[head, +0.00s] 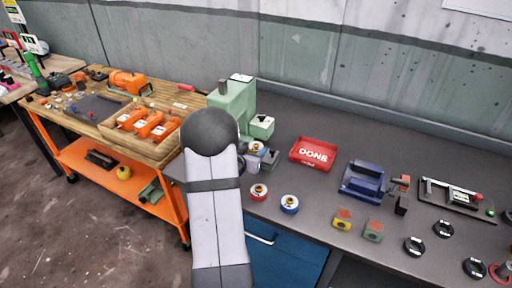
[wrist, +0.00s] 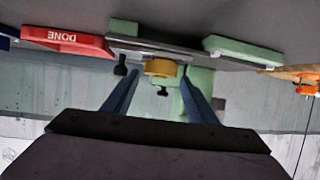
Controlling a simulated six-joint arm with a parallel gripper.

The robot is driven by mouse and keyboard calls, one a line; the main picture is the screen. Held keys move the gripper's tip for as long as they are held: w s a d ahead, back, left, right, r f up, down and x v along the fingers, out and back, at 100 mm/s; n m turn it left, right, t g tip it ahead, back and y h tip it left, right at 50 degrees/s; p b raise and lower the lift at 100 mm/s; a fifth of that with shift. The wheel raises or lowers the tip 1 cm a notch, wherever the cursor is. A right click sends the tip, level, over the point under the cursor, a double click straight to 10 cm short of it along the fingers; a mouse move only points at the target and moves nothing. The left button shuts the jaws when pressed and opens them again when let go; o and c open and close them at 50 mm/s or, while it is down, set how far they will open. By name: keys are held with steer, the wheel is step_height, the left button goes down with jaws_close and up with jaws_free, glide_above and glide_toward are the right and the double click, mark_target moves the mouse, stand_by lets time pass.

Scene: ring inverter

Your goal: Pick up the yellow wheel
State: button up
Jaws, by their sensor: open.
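The yellow wheel (wrist: 160,68) shows in the wrist view, which looks upside down. It sits at a grey plate (wrist: 170,48) on the green machine. My gripper (wrist: 158,77) is open, with one blue finger on each side of the wheel in the picture. I see a gap on both sides, and cannot tell how deep the wheel lies between the fingers. In the head view a round yellow-edged thing (head: 257,147), likely this wheel, shows just right of my arm, partly hidden. My gripper is mostly hidden there behind my arm.
A green machine (head: 233,97) stands behind my arm. A red DONE tray (head: 314,153) lies to the right. A red-centred wheel (head: 259,192) and a blue wheel (head: 289,204) lie near the bench's front edge. A dark blue fixture (head: 363,181) stands farther right.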

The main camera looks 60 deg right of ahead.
steer(key=shift+x, duration=1.15)
steer(key=shift+r, duration=0.15)
steer(key=c, duration=1.2)
steer(key=shift+r, duration=0.1)
steer(key=shift+c, duration=0.2)
